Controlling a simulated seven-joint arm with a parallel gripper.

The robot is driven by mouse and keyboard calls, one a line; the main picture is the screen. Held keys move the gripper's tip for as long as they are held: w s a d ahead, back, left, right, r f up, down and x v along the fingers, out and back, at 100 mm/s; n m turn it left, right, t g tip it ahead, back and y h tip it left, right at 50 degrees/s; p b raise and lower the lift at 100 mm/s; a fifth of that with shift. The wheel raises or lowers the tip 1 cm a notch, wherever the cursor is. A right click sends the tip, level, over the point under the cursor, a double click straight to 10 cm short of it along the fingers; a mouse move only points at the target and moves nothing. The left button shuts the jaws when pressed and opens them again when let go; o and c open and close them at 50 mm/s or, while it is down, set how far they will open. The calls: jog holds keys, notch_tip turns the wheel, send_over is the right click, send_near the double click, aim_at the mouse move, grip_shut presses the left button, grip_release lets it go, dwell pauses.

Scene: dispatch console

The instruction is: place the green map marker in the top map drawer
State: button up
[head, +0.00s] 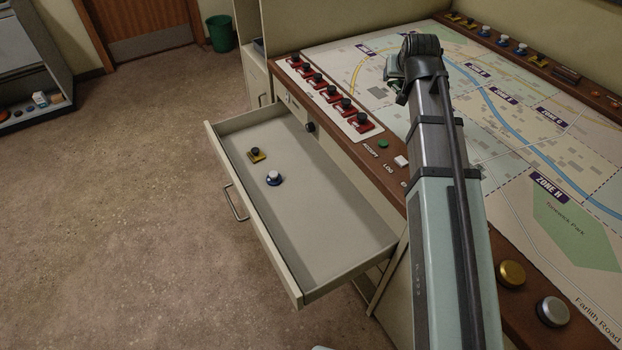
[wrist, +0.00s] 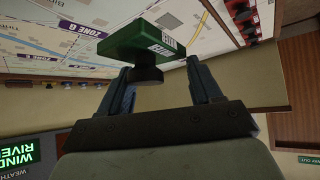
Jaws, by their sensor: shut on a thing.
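The green map marker (wrist: 150,38) has a flat green base with a white label and a dark knob. In the wrist view my gripper (wrist: 158,75) is shut on the knob, with a finger on each side. In the head view my gripper (head: 396,82) is above the map, mostly hidden by my own wrist, and only a little green shows there. The map drawer (head: 325,220) is pulled open below and left of my gripper.
Several red markers stand on a white strip (head: 328,98) along the console edge by the drawer. A green button (head: 383,144) and a white button (head: 401,161) sit near the drawer's inner side. The drawer's near half is clear.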

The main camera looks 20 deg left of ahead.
jog(key=s+a+n+g+y, duration=0.1)
jog(key=s+a+n+y, duration=0.15)
jog(key=s+a, duration=1)
jog(key=s+a+n+y, duration=0.1)
jog(key=s+a+n, duration=0.2)
jog(key=s+a, duration=0.9)
jog(key=shift+w+a+f, duration=0.45)
jog(key=shift+a+f, duration=0.1)
jog(key=shift+f, duration=6.35)
jog(key=shift+w+a+f, duration=0.45)
jog(key=shift+a+f, duration=0.1)
jog(key=shift+f, duration=6.4)
jog(key=shift+w+a+f, duration=0.45)
jog(key=shift+a+f, duration=0.1)
jog(key=shift+f, duration=6.35)
jog(key=shift+f, duration=0.1)
jog(key=o, duration=1.4)
jog(key=shift+v, duration=3.85)
